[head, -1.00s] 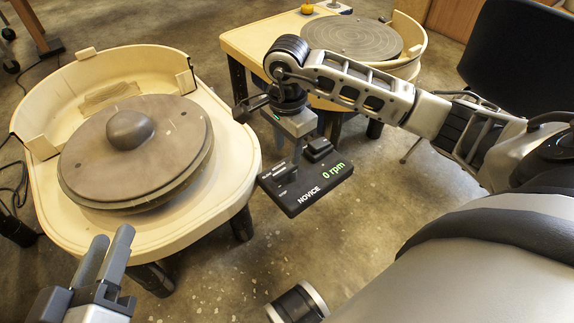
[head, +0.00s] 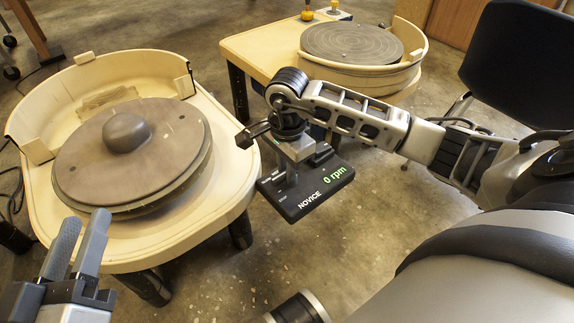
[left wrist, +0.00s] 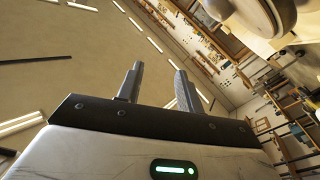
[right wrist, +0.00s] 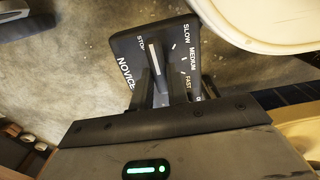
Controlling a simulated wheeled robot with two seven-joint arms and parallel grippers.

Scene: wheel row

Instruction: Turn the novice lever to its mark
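The novice control box (head: 312,196) is black, with a green display reading 0 rpm. In the right wrist view its face (right wrist: 128,50) shows the words STOP, SLOW, MEDIUM and FAST; FAST looks yellowish. The novice lever (right wrist: 155,58) shows as a pale bar on the STOP side of the face. My right gripper (head: 290,174) points down at the box; its fingers (right wrist: 169,80) are apart, close to the lever. Whether they touch it is unclear. My left gripper (head: 80,235) is open and empty in front of the left wheel.
The left pottery wheel (head: 135,160) carries a lump of clay (head: 126,132) on its disc. A second wheel (head: 352,42) stands behind my right arm. A dark chair (head: 520,60) is at the right. Floor is open in front of the box.

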